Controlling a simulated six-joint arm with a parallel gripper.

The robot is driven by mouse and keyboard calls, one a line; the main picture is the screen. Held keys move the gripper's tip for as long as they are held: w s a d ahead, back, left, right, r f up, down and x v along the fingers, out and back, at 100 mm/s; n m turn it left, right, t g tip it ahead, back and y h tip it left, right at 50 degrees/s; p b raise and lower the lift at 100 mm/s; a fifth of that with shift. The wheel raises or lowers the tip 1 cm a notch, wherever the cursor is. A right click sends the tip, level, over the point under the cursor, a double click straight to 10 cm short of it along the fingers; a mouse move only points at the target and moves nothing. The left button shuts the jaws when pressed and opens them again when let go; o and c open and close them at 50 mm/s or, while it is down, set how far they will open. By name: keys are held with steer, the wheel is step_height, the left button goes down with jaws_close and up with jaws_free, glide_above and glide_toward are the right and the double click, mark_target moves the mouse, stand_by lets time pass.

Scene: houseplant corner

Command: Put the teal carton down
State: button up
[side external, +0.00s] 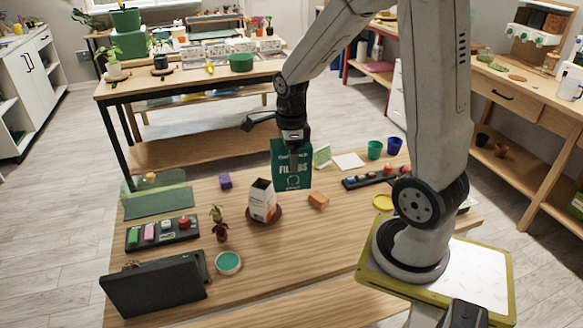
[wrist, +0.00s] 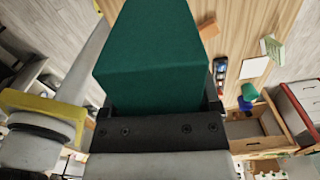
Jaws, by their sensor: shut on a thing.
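The teal carton (side external: 291,168) has pale lettering on its front and hangs upright from my gripper (side external: 293,140) in the side view. My gripper is shut on its top part. The carton's lower edge appears to be above the table (side external: 330,245), though the exact gap is hard to judge. In the wrist view the teal carton (wrist: 155,55) fills the middle, between the fingers of my gripper (wrist: 160,112). The far end of the carton hides part of the table.
An orange block (side external: 318,200) lies to the right. A purple block (side external: 225,181), dark trays (side external: 162,233) and a small plant (side external: 219,222) are further left. Front-middle table is clear.

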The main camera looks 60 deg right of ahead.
steer(key=w+d+n, duration=0.2)
steer(key=w+d, duration=0.1)
steer(key=d, duration=1.1)
step_height(320, 180, down, 6)
steer(key=shift+a+r, duration=0.1)
steer(key=shift+r, duration=0.15)
steer(key=shift+w, duration=0.1)
steer(key=w+d+f, duration=0.7)
steer(key=w+f, duration=0.2)
steer(key=w, duration=0.2)
steer(key=shift+w+f, duration=0.15)
